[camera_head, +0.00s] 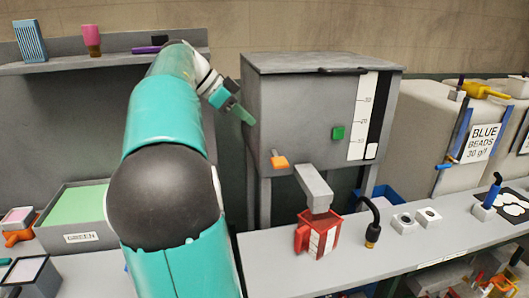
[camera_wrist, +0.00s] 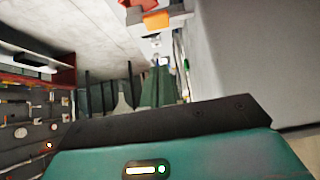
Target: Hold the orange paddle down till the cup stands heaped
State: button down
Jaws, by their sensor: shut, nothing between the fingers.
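The orange paddle (camera_head: 279,162) sticks out low on the front of the grey press (camera_head: 300,115). An orange piece that looks like it shows at the top of the wrist view (camera_wrist: 157,20). The red cup (camera_head: 301,238) with white stripes stands upright on the bench under the grey spout (camera_head: 314,188). The spout covers part of its rim, and I cannot tell how full it is. My gripper (camera_head: 242,114) is shut and empty, above and left of the paddle, beside the press's left front edge. It is apart from the paddle. Its fingers point away in the wrist view (camera_wrist: 150,88).
A green button (camera_head: 338,133) and a white scale (camera_head: 363,115) are on the press front. A black bent nozzle (camera_head: 372,225) stands right of the cup. A bin marked GREEN (camera_head: 81,237) is at left. A shelf (camera_head: 100,62) runs behind my arm.

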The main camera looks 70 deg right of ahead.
jog(key=shift+s+d, duration=0.1)
send_over(272, 162)
jog(key=f, duration=0.7)
jog(key=shift+s+d+f, duration=0.15)
jog(key=shift+s+f, duration=0.1)
jog(key=shift+w+f, duration=0.2)
jog(key=shift+f, duration=1)
jog(key=shift+s+f, duration=0.1)
jog(key=shift+f, duration=0.4)
jog(key=shift+f, duration=0.1)
jog(key=shift+f, duration=1.55)
dwell(3.0)
